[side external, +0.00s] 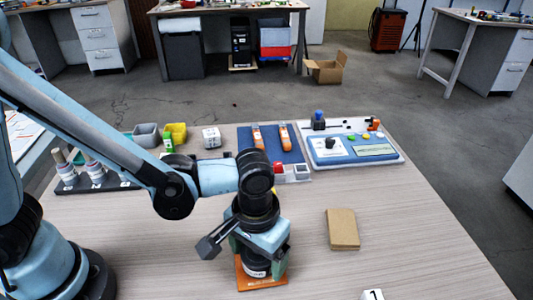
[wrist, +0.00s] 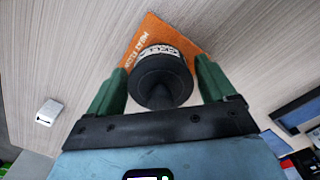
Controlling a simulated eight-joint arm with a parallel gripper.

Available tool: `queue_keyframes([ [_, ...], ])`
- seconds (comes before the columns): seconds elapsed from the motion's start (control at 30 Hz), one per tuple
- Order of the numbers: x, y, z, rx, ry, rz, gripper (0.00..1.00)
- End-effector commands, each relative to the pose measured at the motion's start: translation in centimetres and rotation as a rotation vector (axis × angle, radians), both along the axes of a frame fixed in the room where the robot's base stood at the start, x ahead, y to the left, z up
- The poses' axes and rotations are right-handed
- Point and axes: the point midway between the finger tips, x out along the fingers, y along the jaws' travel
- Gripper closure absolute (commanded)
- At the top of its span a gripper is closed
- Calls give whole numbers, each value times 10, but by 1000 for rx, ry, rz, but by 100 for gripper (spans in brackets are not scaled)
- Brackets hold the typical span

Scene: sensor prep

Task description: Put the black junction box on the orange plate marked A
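A round black piece with a white label band, which I take for the junction box, stands between my gripper's fingers in the wrist view (wrist: 160,78). It also shows low between the fingers in the side view (side external: 257,268). Under it is the orange plate (side external: 263,283), which also shows in the wrist view (wrist: 150,30) with white lettering; I cannot make out an A. My gripper (side external: 258,255) points down over the plate, its green fingers (wrist: 160,75) on either side of the black piece, very close to it. Whether they press on it I cannot tell.
Behind are a blue panel (side external: 350,150), a dark blue mat (side external: 270,145), small bins (side external: 146,135) and a peg rack (side external: 95,182).

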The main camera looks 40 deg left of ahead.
Motion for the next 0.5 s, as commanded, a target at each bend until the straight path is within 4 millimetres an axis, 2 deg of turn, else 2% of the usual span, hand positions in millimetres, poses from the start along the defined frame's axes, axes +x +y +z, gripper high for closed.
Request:
queue_keyframes([
  [0.07,0,0,0,0,0,0,6],
  [0.37,0,0,1,0,0,0,6],
  [0.5,0,0,9,0,0,0,6],
])
